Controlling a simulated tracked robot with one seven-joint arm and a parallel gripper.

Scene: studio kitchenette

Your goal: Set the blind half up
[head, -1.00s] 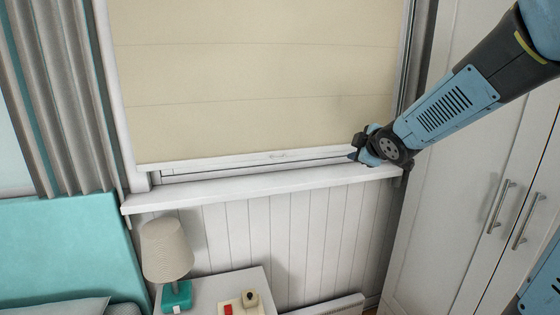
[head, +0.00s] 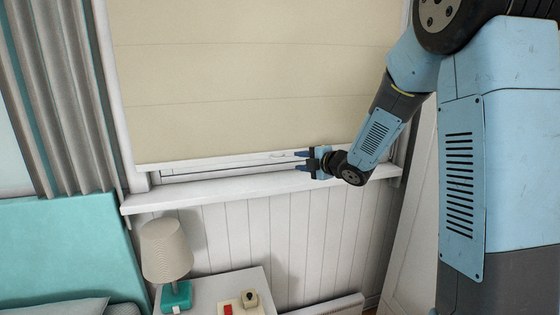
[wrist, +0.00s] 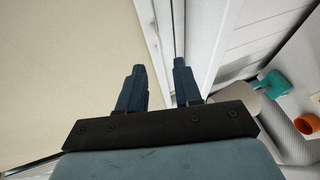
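The cream blind (head: 250,75) hangs down over nearly the whole window, its bottom edge a little above the white sill. A small pull tab (head: 279,155) shows at the middle of that edge. My gripper (head: 301,160) is open and empty, just right of the tab, with its fingers pointing left along the bottom edge. In the wrist view, the two dark blue fingers (wrist: 159,66) stand apart with a gap between them. The blind (wrist: 65,60) fills the left side there. I cannot tell whether a finger touches it.
The white sill (head: 235,190) runs below the blind. A bedside table (head: 205,286) with a lamp (head: 166,252) and small items stands below left. A grey curtain (head: 62,95) hangs at left above a teal headboard (head: 60,250). A white wardrobe (head: 412,250) stands at right.

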